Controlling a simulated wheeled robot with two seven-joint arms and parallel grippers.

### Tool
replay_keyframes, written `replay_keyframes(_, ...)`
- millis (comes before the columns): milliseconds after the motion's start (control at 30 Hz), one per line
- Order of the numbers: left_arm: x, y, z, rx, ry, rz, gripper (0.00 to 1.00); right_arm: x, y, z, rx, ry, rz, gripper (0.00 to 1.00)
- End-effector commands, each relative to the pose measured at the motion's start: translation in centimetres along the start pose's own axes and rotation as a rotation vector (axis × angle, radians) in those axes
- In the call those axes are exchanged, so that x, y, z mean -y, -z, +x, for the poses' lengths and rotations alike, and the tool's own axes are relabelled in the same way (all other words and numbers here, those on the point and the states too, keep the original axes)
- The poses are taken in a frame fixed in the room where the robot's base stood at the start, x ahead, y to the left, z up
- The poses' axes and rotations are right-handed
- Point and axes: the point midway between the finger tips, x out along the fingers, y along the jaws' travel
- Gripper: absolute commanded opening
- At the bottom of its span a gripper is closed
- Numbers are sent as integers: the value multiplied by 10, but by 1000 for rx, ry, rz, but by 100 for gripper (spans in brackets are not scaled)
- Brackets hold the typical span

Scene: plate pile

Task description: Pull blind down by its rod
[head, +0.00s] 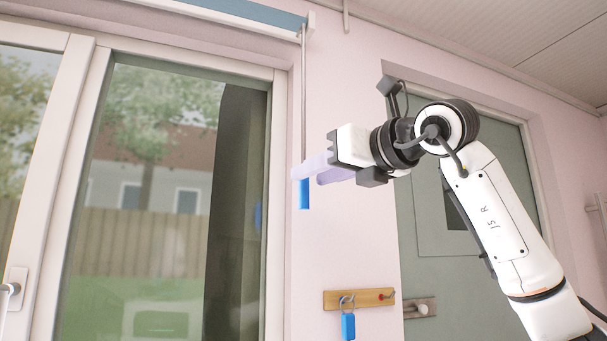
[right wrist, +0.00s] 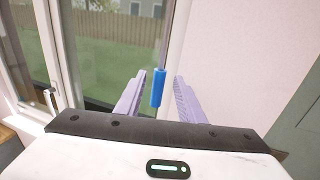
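The blind (head: 245,12) is a blue strip rolled up at the top of the window frame. Its thin grey rod (head: 303,90) hangs straight down and ends in a blue handle (head: 304,194). My right gripper (head: 308,174) is at the rod's lower end, its lilac fingers level with the top of the handle. In the right wrist view the blue handle (right wrist: 158,87) stands between the two spread fingers, with a gap visible on each side, nearer the left finger. My left gripper is not in view.
A wooden key board (head: 358,299) with a blue-tagged key (head: 348,325) is on the pink wall below. A grey-green door (head: 440,280) is behind my right arm. The glass window door (head: 150,220) has a handle (head: 12,288) at the left.

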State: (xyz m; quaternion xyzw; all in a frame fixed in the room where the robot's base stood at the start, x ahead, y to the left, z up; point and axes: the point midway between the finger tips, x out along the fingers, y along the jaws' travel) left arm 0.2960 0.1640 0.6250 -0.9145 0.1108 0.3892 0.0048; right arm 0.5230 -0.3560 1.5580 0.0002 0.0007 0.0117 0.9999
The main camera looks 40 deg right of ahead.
Motion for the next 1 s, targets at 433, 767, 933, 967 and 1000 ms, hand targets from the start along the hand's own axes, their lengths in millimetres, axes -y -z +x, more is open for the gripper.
replay_keyframes(433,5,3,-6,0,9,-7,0,0,0,40,2,-1,1,35)
replay_keyframes(767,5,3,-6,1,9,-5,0,-1,0,40,1,-2,0,10)
replay_keyframes(933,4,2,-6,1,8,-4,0,-1,0,40,1,-2,0,0)
replay_keyframes(967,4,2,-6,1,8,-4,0,-1,0,40,1,-2,0,0)
replay_keyframes(1000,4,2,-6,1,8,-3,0,-1,0,40,1,-2,0,0)
